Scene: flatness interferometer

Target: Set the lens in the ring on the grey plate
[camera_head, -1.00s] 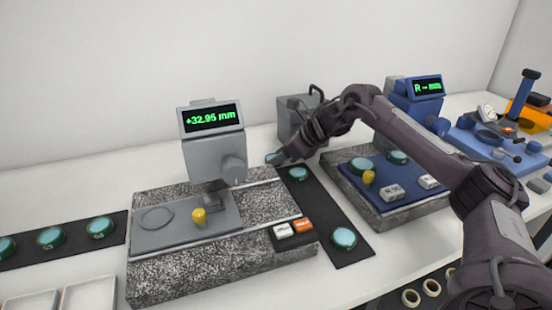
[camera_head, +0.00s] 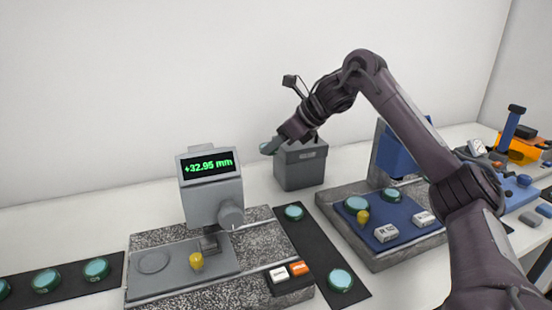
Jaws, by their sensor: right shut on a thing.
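My right gripper (camera_head: 278,143) is shut on a teal lens (camera_head: 267,148). It holds the lens in the air, in front of the upper part of the grey box and to the right of the gauge display. The fingers and arm hide part of the lens. The grey plate (camera_head: 218,262) lies on the left speckled stone base (camera_head: 165,294). The ring (camera_head: 153,261) on its left part looks empty. A yellow knob (camera_head: 196,261) stands on the plate to the right of the ring. My left gripper is not in view.
The grey gauge head (camera_head: 203,201) with its display (camera_head: 207,165), reading +32.95 mm, stands over the plate. Dark mats on the left (camera_head: 70,281) and right (camera_head: 317,246) bear more teal lenses. A grey box (camera_head: 300,168) and a blue plate (camera_head: 400,221) are to the right.

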